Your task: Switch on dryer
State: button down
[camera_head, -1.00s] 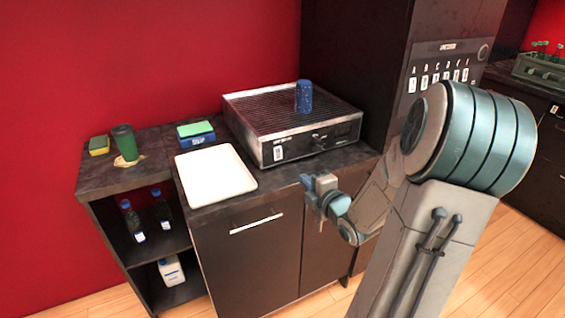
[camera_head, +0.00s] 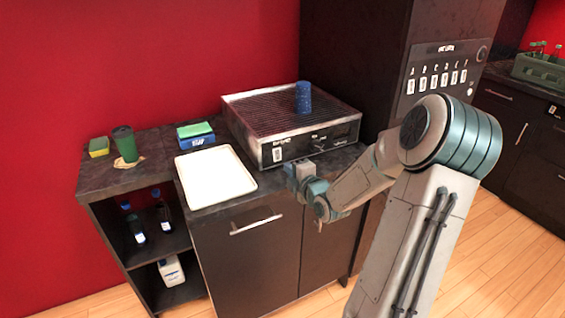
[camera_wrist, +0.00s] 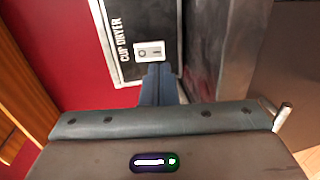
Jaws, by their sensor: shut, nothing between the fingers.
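The cup dryer (camera_head: 258,122) is a dark box with a ribbed top and a pale frame, on the counter. Its front face carries a white rocker switch (camera_head: 277,155) at the left, which also shows beside the "CUP DRYER" lettering in the wrist view (camera_wrist: 150,51). A blue speckled cup (camera_head: 303,97) stands upright on the dryer. My gripper (camera_head: 291,168) is shut and empty in front of the dryer's face. In the wrist view its fingertips (camera_wrist: 157,67) appear just below the switch; I cannot tell if they touch. The switch position is too small to read.
A white tray (camera_head: 214,175) lies left of the dryer. A blue box with a green sponge (camera_head: 196,131), a green cup (camera_head: 124,143) and another sponge (camera_head: 98,147) are farther left. A tall dark machine with lettered buttons (camera_head: 437,82) stands at the right.

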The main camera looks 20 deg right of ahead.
aim_at(278, 160)
jog(key=shift+w+f+p, duration=0.25)
jog(key=shift+w, duration=1.05)
jog(key=shift+w+f+p, duration=0.2)
jog(key=shift+w, duration=1.05)
jog(key=shift+a, duration=0.1)
jog(key=shift+w+a+f+b, duration=0.15)
jog(key=shift+f+b, duration=0.2)
jog(key=shift+b, duration=0.6)
jog(key=shift+d+r, duration=0.2)
jog(key=shift+d, duration=0.05)
jog(key=shift+a, duration=0.1)
jog(key=shift+s+f, duration=0.2)
jog(key=shift+s, duration=0.15)
jog(key=s+f+b, duration=0.1)
jog(key=s+b, duration=0.2)
jog(key=s, duration=1)
jog(key=shift+d+f, duration=0.35)
jog(key=shift+f, duration=0.05)
jog(key=shift+s, duration=0.1)
